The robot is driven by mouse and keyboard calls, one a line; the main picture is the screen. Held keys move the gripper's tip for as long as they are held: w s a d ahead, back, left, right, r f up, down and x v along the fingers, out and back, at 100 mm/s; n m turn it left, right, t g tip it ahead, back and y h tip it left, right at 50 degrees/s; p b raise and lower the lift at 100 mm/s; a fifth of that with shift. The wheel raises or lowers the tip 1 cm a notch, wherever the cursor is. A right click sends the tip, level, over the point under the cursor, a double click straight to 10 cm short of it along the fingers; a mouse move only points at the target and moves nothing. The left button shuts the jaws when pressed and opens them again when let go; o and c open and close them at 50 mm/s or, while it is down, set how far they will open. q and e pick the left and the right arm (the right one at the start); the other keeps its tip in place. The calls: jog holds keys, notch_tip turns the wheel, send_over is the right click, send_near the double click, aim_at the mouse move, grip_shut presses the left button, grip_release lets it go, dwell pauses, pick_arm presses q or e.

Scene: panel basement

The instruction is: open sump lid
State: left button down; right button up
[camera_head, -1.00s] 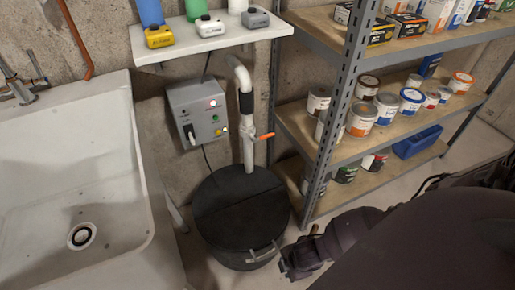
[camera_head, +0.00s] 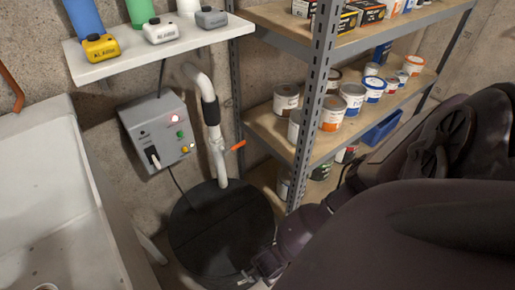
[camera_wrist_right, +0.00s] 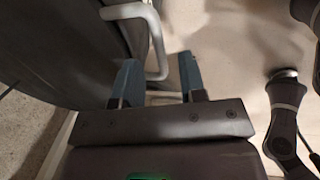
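The dark round sump lid (camera_head: 222,228) lies flat and closed on the floor below the white pipe. Its pale handle is mostly hidden by my right gripper (camera_head: 262,266) in the head view, at the lid's front right edge. In the right wrist view the handle (camera_wrist_right: 158,42) is a bent light bar on the dark lid (camera_wrist_right: 60,50). My right gripper (camera_wrist_right: 160,82) is open there, its blue-grey fingers apart, with the handle's lower end between them in the picture. I cannot tell whether they touch. My left gripper is out of view.
A white pipe with an orange valve lever (camera_head: 237,146) rises behind the lid. A grey control box (camera_head: 160,133) hangs on the wall, its cable running down. A sink (camera_head: 50,200) stands left, a metal shelf (camera_head: 312,130) with paint cans right.

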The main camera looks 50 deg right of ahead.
jog(key=shift+w+f+b, duration=0.15)
jog(key=shift+f+b, duration=0.05)
jog(key=shift+f, duration=0.45)
jog(key=shift+w+f+b, duration=0.15)
jog(key=shift+f+b, duration=0.05)
jog(key=shift+f, duration=0.4)
grip_shut()
